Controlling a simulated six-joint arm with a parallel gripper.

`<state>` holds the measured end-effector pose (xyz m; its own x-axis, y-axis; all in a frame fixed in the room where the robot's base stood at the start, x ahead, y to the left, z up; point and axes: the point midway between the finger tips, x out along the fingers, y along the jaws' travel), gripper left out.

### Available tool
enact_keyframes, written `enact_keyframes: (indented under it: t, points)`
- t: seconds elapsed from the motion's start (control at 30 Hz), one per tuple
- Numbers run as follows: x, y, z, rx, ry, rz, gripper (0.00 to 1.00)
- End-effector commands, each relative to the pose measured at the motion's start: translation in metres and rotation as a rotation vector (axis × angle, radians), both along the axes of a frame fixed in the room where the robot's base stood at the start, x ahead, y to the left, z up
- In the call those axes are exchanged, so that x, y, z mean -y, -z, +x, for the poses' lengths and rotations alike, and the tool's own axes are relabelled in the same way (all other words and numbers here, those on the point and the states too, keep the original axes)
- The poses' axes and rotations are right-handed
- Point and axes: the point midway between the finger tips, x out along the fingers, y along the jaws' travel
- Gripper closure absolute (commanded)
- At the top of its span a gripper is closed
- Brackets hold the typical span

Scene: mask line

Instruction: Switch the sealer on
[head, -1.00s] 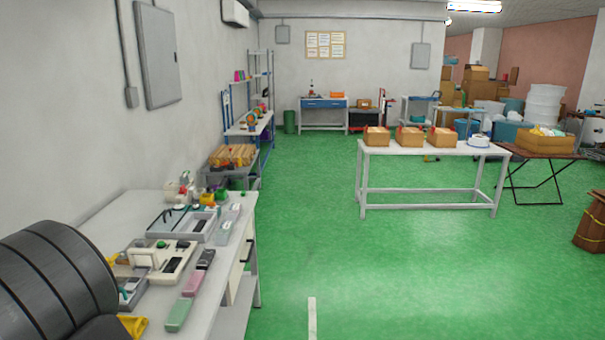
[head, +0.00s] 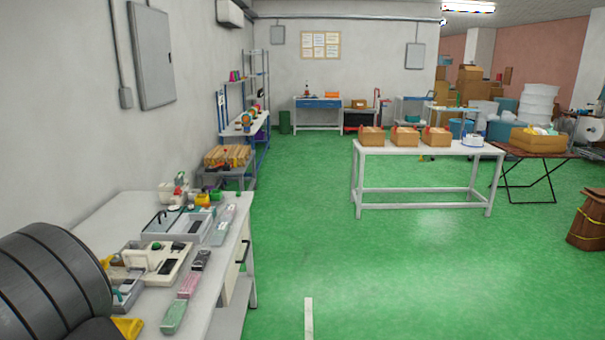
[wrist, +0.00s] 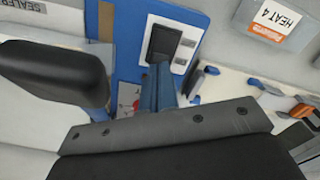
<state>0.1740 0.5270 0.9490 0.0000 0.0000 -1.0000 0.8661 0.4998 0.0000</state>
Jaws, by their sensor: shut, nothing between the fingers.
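In the wrist view, a black rocker switch (wrist: 164,42) sits on a blue panel (wrist: 190,18), with small white plates beside it. A partly cut-off label (wrist: 22,6) at the top left reads as part of "SEALER". My gripper (wrist: 161,70) is shut and empty, its tips just below the switch in the picture. I cannot tell whether they touch it or which way the switch is set. In the head view my gripper cannot be made out, and I cannot tell which bench device is the sealer.
A black rounded bar (wrist: 58,72) stands left of my gripper. A tag reading "HEAT 4" (wrist: 273,20) lies at the upper right. In the head view, the white bench (head: 222,262) on the left is crowded with devices; a white table (head: 425,150) with boxes stands beyond open green floor (head: 400,270).

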Motion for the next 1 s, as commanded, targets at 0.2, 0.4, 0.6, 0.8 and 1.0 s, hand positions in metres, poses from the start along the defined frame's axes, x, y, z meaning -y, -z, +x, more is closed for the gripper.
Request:
enact_keyframes:
  t: [0.2,0.4,0.6,0.8,1.0]
  points:
    - [0.0,0.0,0.0,0.0,0.0,0.0,1.0]
    - [0.0,0.001,0.0,0.0,0.0,0.0,1.0]
    - [0.0,0.004,0.0,0.0,0.0,0.0,1.0]
    - [0.0,0.007,0.0,0.0,0.0,0.0,1.0]
    - [0.0,0.01,0.0,0.0,0.0,-0.001,1.0]
